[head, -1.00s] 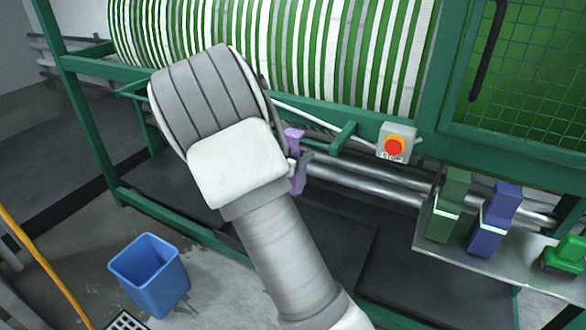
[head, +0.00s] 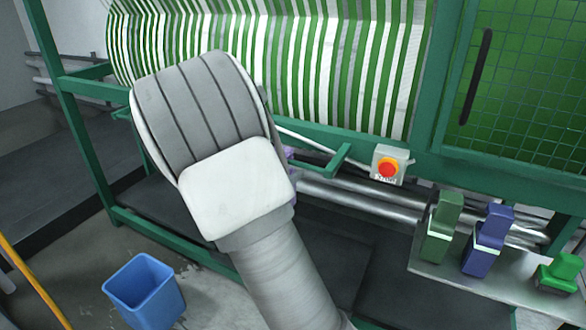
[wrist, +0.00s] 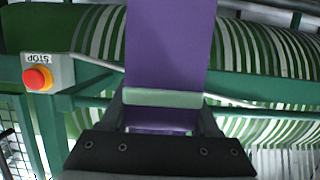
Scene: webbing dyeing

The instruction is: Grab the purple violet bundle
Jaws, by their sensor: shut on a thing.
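The purple violet bundle (wrist: 168,45) fills the upper middle of the wrist view, with a pale band around it. My gripper (wrist: 162,112) is shut on it near that band, one finger on each side. In the head view my arm hides the gripper and most of the bundle; only a small lilac sliver (head: 289,153) shows at the wrist's right edge. The held bundle is off the shelf, in front of the striped green and white webbing roll (head: 270,60).
A metal shelf (head: 425,262) at right carries a green bundle (head: 442,228), a blue-violet bundle (head: 487,240) and a small green object (head: 558,273). A red stop button (head: 388,167) is on the green frame. A blue bin (head: 145,290) stands on the floor at lower left.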

